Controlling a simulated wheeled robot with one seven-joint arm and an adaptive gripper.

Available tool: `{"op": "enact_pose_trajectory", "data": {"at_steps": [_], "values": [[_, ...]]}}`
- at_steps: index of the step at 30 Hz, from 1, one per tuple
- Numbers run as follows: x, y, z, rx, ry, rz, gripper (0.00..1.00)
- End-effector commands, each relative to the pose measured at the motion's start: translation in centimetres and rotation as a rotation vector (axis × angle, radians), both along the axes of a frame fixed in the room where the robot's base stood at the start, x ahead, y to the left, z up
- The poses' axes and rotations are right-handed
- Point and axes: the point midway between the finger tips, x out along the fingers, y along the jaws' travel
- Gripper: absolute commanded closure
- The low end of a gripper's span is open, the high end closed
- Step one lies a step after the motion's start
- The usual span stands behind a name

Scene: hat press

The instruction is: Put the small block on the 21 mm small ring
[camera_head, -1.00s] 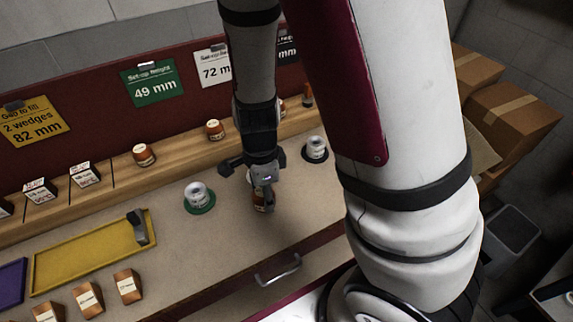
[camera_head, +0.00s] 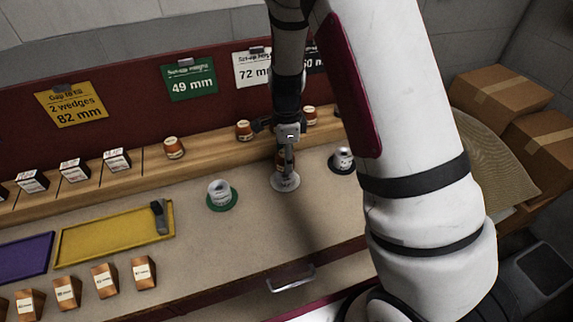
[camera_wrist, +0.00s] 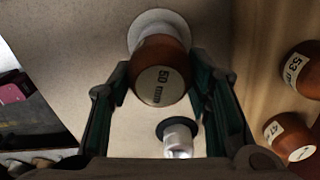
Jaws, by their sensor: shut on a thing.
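My gripper (camera_head: 287,150) is shut on a small round brown block (camera_wrist: 173,50). In the wrist view its pale top reads "50 mm" and the two fingers stand on either side of it. The block is over a white ring on a white disc (camera_head: 286,183); the disc's rim also shows beyond the block in the wrist view (camera_wrist: 155,17). I cannot tell whether block and ring touch. Another white ring (camera_head: 219,190) stands on a green disc to the left, and one (camera_head: 344,157) on a black disc to the right. Which ring is 21 mm is too small to read.
More brown blocks (camera_head: 173,148) stand on the wooden shelf (camera_head: 208,145) behind. A yellow tray (camera_head: 70,246) holding a grey piece and a purple tray (camera_head: 22,258) lie at left. Labelled wooden blocks (camera_head: 104,281) stand in front.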

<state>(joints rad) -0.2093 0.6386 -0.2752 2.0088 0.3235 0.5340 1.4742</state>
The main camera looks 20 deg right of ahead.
Motion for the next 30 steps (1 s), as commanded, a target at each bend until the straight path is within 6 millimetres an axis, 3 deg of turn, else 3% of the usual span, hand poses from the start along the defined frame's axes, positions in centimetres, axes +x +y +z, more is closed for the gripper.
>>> {"op": "enact_pose_trajectory", "data": {"at_steps": [9, 20, 21, 23, 30], "values": [[-0.1, 0.0, -3.4, 0.001, 0.003, 0.001, 0.84], [0.0, 0.0, -3.8, 0.0, 0.002, 0.001, 0.84], [0.0, 0.0, -3.8, 0.0, 0.001, 0.001, 0.51], [0.0, 0.0, -3.8, 0.0, 0.001, 0.001, 0.37], [0.0, 0.0, -3.7, 0.0, 0.001, 0.001, 0.35]]}}
